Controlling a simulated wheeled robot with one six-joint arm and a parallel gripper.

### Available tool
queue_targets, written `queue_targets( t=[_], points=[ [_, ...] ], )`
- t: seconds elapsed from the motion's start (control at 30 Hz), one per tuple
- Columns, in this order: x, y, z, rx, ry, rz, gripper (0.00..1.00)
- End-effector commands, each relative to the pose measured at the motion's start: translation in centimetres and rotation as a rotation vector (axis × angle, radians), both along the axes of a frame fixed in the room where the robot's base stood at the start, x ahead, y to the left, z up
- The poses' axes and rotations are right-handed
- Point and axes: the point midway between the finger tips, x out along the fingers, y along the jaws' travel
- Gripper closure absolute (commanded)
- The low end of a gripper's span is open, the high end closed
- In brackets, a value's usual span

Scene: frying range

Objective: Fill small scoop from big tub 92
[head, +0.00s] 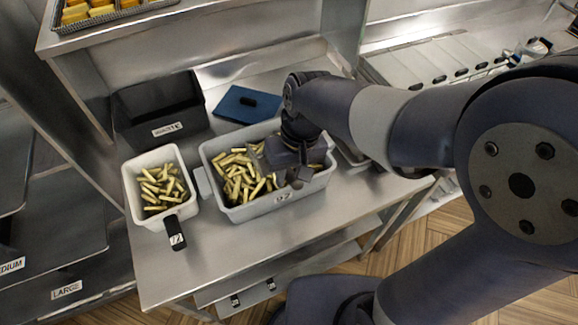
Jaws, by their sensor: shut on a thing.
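The big tub 92 (238,213) is a light grey bin on the steel table, labelled 92 on its front and holding many pale yellow fries. My gripper (294,178) points down over the right part of this tub, low among or just above the fries. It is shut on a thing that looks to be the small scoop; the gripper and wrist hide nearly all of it. I cannot tell whether the scoop holds fries.
A smaller white tub (136,200) with fries and a black numbered handle stands left of the big tub. A black waste bin (140,107) and a blue board with a black handle (232,106) lie behind. The table front is clear.

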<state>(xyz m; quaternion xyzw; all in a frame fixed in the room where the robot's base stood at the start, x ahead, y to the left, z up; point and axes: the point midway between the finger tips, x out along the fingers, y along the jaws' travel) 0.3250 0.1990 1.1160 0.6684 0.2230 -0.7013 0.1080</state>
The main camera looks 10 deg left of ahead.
Motion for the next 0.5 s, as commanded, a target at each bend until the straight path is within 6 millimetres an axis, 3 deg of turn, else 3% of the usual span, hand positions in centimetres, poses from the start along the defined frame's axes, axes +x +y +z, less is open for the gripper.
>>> queue_targets(
  t=[0.5],
  points=[
    [0.0,0.0,-3.8,-0.001,0.001,-0.001,1.00]
  ],
)
